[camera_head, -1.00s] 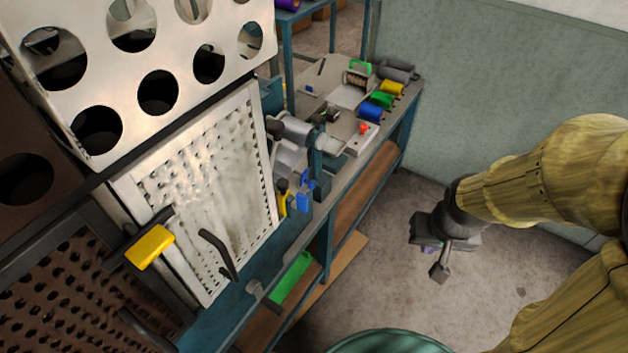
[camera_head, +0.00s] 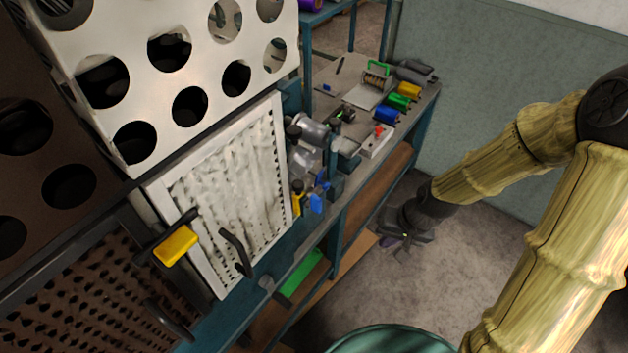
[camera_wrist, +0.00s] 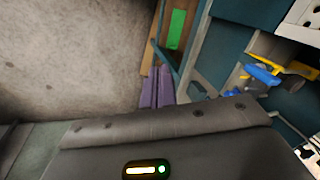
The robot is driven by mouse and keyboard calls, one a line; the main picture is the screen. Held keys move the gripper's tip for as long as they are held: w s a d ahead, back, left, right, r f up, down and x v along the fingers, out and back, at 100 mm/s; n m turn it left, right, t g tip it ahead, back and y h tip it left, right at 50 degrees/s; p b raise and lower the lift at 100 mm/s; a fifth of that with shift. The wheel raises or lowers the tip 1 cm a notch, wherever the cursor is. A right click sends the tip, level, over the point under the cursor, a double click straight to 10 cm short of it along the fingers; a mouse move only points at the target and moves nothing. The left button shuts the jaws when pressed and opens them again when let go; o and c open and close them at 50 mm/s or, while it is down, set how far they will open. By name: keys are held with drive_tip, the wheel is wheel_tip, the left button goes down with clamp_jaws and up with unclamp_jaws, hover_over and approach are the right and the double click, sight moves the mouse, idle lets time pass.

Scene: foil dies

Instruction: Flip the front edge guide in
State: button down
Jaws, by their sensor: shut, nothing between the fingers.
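A bench machine (camera_head: 314,132) with grey rollers stands beside the perforated white panel. Small yellow (camera_head: 297,198) and blue (camera_head: 317,203) parts sit at its near end. They show larger in the wrist view, as a yellow bar (camera_wrist: 290,66) and a blue piece (camera_wrist: 262,75) at the upper right. I cannot tell which of these is the front edge guide. My gripper (camera_head: 402,246) is low over the floor, right of the bench and apart from the machine. Its purple fingers (camera_wrist: 156,88) are together and empty in the wrist view.
The blue-framed bench (camera_head: 345,190) carries blue, green and yellow rolls (camera_head: 398,101) at its far end. A green item (camera_head: 302,273) lies on the lower shelf. A yellow handle (camera_head: 176,245) sticks out at the left. Floor (camera_head: 470,230) right of the bench is clear.

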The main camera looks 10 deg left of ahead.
drive_tip(key=w+a+r+m+y+p, duration=0.1)
drive_tip(key=w+a+r+y, duration=0.2)
drive_tip(key=a+r, duration=0.1)
drive_tip(key=w+a+r+m+t+y+p, duration=0.1)
drive_tip(key=w+a+r+m+y+p, duration=0.1)
drive_tip(key=a, duration=0.5)
wheel_tip(320, 180, up, 3)
drive_tip(key=w+y, duration=0.1)
drive_tip(key=y, duration=0.1)
drive_tip(key=shift+w+a+t+y, duration=0.25)
drive_tip(key=shift+t+y, duration=0.05)
drive_tip(key=shift+f, duration=0.1)
drive_tip(key=p, duration=0.3)
hover_over(299, 198)
drive_tip(key=d, duration=0.4)
wheel_tip(299, 198, down, 6)
drive_tip(key=shift+w+r, duration=0.15)
